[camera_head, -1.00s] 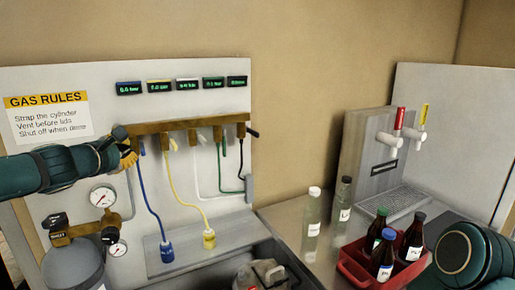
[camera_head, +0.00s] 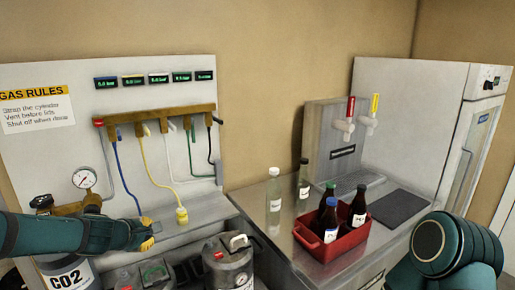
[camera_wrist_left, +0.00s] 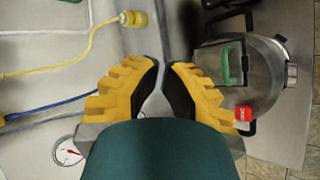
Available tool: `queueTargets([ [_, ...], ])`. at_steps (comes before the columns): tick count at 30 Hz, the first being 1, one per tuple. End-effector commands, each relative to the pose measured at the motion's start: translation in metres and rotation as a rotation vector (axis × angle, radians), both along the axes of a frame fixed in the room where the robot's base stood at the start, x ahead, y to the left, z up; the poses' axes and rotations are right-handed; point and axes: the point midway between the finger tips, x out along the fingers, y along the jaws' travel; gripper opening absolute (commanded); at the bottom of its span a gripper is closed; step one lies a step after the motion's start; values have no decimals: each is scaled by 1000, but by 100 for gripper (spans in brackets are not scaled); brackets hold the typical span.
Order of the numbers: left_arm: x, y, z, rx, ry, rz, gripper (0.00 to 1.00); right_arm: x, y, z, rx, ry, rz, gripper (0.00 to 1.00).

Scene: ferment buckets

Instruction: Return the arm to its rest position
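My left arm reaches in from the left in the head view. Its yellow-fingered gripper (camera_head: 149,234) is in front of the lower ledge of the gas panel, below the brass manifold (camera_head: 160,117). In the left wrist view the two fingers (camera_wrist_left: 162,75) have a narrow gap between their tips, and I see nothing held in it. The gripper is apart from the manifold. It hides the end of the blue hose (camera_head: 125,170). A teal link of my right arm shows at the lower right; its gripper is out of view.
Lidded metal buckets (camera_head: 231,262) stand just right of and below the left gripper. A yellow plug (camera_head: 182,215), a gauge (camera_head: 84,178) and a CO2 cylinder (camera_head: 68,273) are also close. A red crate of bottles (camera_head: 325,250) stands on the right counter.

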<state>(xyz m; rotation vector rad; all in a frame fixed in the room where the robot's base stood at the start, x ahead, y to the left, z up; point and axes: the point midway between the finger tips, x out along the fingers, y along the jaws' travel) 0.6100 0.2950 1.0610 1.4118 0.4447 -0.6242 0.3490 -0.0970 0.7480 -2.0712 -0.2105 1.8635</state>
Motion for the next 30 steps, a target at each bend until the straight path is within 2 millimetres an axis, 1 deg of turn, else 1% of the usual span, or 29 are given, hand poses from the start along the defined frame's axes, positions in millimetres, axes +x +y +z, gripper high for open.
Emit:
queueTargets([
  [1,-9,-16,-36,50,61,-65,0,-1,-1,0,-1,1,-1,47],
  [2,-15,-23,-54,86,91,-104,0,-1,-1,0,-1,2,-2,47],
  [3,-24,-34,-79,130,130,-160,0,-1,-1,0,-1,2,-2,47],
  [5,-39,-49,-114,197,184,-250,0,-1,-1,0,0,2,-3,47],
  [6,-51,-60,-137,238,217,-317,0,-1,-1,0,0,2,-3,47],
  [8,-71,-77,-170,300,258,-424,0,-1,-1,0,-1,2,-2,47],
  [9,-86,-88,-190,339,282,-500,0,-1,-1,0,-1,2,-2,47],
  [11,-111,-106,-219,393,310,-625,0,-1,-1,0,-1,2,-2,47],
  [12,-129,-118,-237,426,323,-709,0,-1,-1,0,-1,2,-2,47],
  [14,-156,-135,-260,465,334,-836,0,-1,-1,0,-1,2,-2,47],
  [15,-174,-146,-272,486,333,-919,0,-1,-1,0,-1,2,-2,47],
  [18,-213,-168,-295,518,319,-1097,0,-1,-1,0,-1,2,-2,47],
  [21,-242,-183,-306,528,298,-1222,0,-1,-1,0,-1,2,-2,47],
  [22,-249,-186,-309,528,292,-1249,0,-1,-1,0,-1,2,-2,47],
  [25,-261,-192,-312,531,277,-1301,0,-1,-1,0,-1,2,-2,47],
  [30,-263,-194,-313,532,271,-1314,0,-1,-1,0,-1,2,-2,47],
])
